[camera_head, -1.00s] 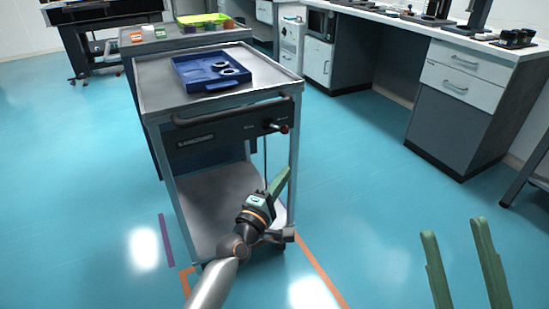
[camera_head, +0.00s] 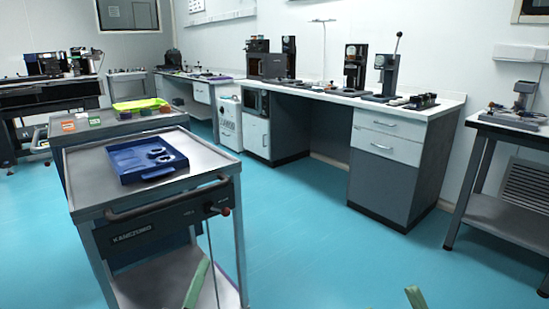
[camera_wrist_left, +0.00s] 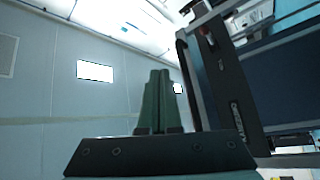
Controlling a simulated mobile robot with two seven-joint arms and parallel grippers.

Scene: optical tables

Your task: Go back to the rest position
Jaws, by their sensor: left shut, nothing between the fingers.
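My left gripper (camera_head: 197,285) shows as a green finger at the bottom of the head view, in front of the trolley. In the left wrist view its two green fingers (camera_wrist_left: 159,85) stand pressed together, shut and empty. My right gripper (camera_head: 415,297) shows only as one green fingertip at the bottom edge of the head view, over the floor; its jaw gap is out of sight.
A metal trolley (camera_head: 88,180) stands close at the left, carrying a blue tray (camera_head: 128,172) with ring-shaped parts. Its handle and front panel loom tilted in the left wrist view. A bench with drawers (camera_head: 384,145) and a side table (camera_head: 500,124) stand right. Blue floor (camera_head: 320,235) between is clear.

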